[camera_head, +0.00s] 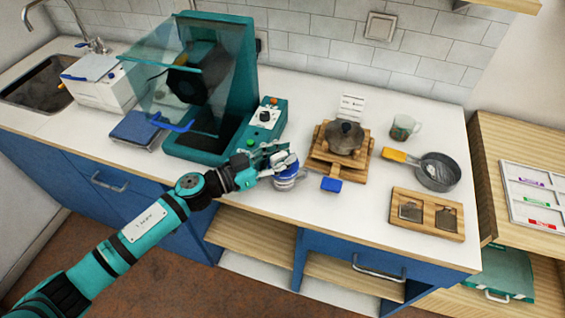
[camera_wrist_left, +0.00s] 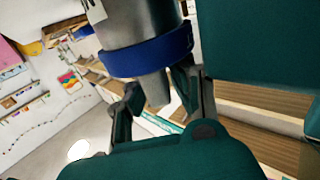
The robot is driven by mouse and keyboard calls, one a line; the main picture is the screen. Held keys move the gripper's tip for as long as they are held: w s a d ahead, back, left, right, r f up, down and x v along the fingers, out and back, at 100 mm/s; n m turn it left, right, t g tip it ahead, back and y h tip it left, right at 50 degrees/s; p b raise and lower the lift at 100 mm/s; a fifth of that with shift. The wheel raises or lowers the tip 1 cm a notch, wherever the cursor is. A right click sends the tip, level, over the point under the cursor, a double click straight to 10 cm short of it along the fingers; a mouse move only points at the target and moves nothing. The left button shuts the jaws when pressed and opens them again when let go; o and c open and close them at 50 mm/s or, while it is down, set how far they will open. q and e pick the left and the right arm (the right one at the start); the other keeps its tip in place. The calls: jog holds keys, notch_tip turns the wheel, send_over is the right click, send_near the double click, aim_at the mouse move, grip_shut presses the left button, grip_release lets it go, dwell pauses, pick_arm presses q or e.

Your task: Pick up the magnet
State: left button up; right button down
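I cannot tell for sure which thing is the magnet. A grey metal cylinder with a blue band (camera_wrist_left: 150,52) and a narrower end fills the top of the left wrist view. It seems to be the blue and pale round thing (camera_head: 288,180) at the counter's front edge in the head view. My left gripper (camera_head: 275,160) is right at it, partly covering it. In the left wrist view its two fingers (camera_wrist_left: 158,90) lie on either side of the narrow end. Whether they press on it cannot be told. My right gripper is out of view.
A teal machine (camera_head: 205,150) with a clear hood stands left of the gripper.

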pick_arm(q)
grip_shut()
